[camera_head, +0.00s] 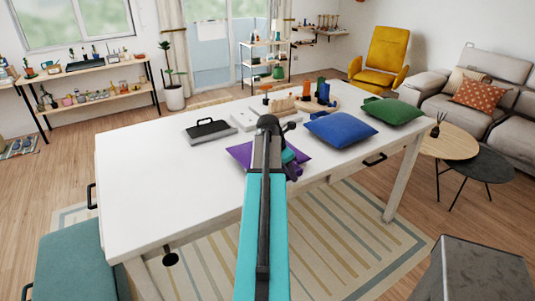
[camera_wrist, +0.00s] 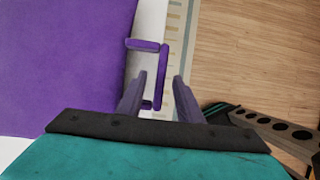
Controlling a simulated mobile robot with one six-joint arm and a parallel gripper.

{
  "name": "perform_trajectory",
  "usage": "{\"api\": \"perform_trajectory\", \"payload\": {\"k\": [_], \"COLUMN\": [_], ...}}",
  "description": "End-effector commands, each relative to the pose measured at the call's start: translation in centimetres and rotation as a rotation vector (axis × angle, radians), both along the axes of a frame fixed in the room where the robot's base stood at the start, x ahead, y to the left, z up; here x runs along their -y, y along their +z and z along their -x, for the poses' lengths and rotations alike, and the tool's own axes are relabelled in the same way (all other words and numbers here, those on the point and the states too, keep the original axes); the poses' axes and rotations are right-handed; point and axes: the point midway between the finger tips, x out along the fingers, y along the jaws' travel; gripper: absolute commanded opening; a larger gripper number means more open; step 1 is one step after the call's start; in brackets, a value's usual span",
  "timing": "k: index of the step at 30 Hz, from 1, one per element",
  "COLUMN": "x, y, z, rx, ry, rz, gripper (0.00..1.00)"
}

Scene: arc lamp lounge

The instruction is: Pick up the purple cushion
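The purple cushion (camera_head: 239,153) lies on the white table near its front edge, partly hidden behind my arm in the head view. In the wrist view the cushion (camera_wrist: 65,65) fills the left side. A purple loop handle (camera_wrist: 146,43) sticks out from its right edge. My gripper (camera_wrist: 159,76) is open, with one finger on each side of the handle's long bar. The bar shows between the fingers with gaps, and I cannot tell whether they are level with it. In the head view my gripper (camera_head: 293,168) is at the cushion's right side, mostly hidden by the arm.
On the white table (camera_head: 140,200) are a blue cushion (camera_head: 340,129), a green cushion (camera_head: 392,110), a dark grey handled item (camera_head: 209,131) and several small objects at the back. The table's left part is clear. A teal bench (camera_head: 75,262) stands front left.

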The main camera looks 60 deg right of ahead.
Motion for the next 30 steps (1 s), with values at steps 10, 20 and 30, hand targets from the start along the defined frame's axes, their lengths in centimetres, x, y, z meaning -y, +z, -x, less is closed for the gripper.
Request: {"api": "perform_trajectory", "payload": {"k": [10, 20, 30], "x": [0.9, 1.0, 1.0], "y": [-2.6, -3.0, -3.0], "z": [0.6, 0.7, 0.8], "rx": [0.001, 0.001, 0.000], "ry": [0.000, 0.000, -0.001], "rz": [-0.001, 0.001, 0.000], "gripper": [0.33, 0.33, 0.33]}}
